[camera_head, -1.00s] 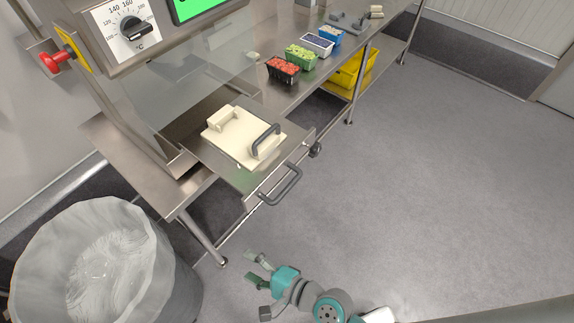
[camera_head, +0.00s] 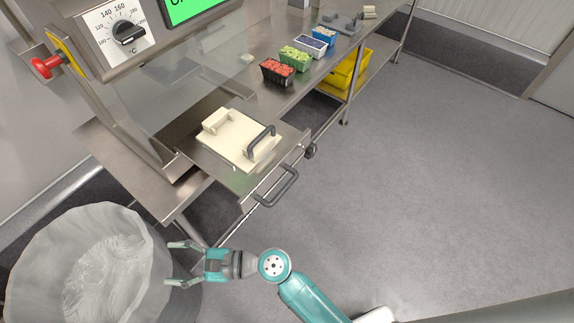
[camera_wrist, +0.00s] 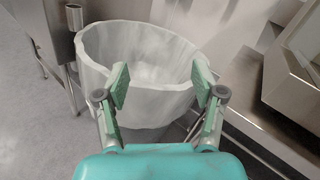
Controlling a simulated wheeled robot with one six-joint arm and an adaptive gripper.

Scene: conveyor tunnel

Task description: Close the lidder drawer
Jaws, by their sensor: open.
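The lidder drawer (camera_head: 222,172) is pulled out from the steel machine. A cream plate (camera_head: 234,138) with a dark handle lies on it. The drawer's dark pull handle (camera_head: 277,188) is on its front face. My gripper (camera_head: 175,263) is open and empty, below and left of the pull handle and apart from it. In the wrist view my gripper (camera_wrist: 160,88) has its fingers spread, with the bin behind them. The drawer handle cannot be made out in the wrist view.
A bin with a clear liner (camera_head: 95,265) stands at the lower left, close to my gripper; it also fills the middle of the wrist view (camera_wrist: 140,50). Several food punnets (camera_head: 277,71) stand along the steel table. A yellow crate (camera_head: 347,70) is on the shelf below. The right floor is clear.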

